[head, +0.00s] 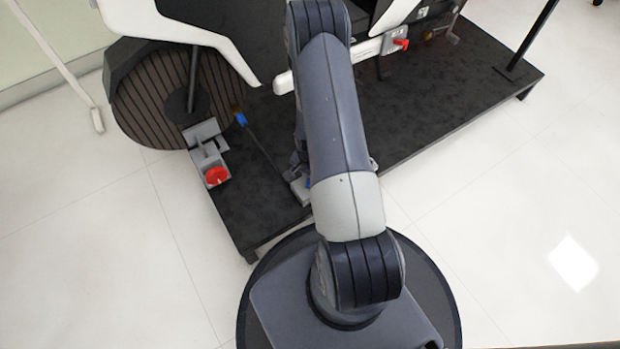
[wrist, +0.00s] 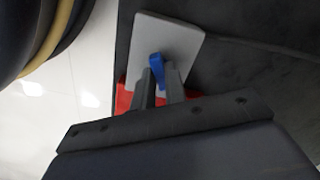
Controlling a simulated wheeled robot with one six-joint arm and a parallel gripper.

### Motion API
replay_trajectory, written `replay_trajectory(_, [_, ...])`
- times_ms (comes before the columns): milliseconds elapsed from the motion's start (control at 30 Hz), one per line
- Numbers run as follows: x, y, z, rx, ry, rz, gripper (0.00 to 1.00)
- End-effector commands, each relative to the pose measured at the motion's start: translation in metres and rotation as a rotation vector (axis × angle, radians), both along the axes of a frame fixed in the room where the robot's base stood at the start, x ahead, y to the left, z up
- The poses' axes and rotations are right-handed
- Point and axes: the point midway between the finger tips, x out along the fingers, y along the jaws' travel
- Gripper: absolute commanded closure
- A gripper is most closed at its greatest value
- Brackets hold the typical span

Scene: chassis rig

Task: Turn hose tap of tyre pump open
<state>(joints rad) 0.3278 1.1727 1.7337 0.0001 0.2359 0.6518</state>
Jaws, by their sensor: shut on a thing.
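The tyre pump shows in the wrist view as a pale grey plate (wrist: 185,42) with red parts (wrist: 124,97) partly hidden behind my gripper. A small blue lever (wrist: 157,68), which looks like the hose tap, stands over the plate. My gripper (wrist: 160,80) has its two dark fingers closed at the blue lever, one on each side. In the head view, a pale grey piece (head: 299,190) with a bit of blue shows at the platform's front edge, mostly hidden by my arm. My fingers cannot be made out there.
A dark platform (head: 440,100) carries the white-and-black chassis (head: 175,22). A grey block with a red knob (head: 217,175) stands at its left. A thin dark line with a blue end (head: 241,118) runs towards my arm. Another red handle (head: 401,43) is at the back. The floor at right is clear.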

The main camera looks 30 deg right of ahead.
Motion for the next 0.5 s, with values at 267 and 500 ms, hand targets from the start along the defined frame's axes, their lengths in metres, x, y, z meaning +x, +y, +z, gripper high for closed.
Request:
replay_trajectory(267, [0.0011,-0.0006,-0.0002,-0.001,-0.004,-0.252,1.0])
replay_trajectory(500, [0.0012,-0.0007,0.0002,-0.001,-0.004,-0.424,1.0])
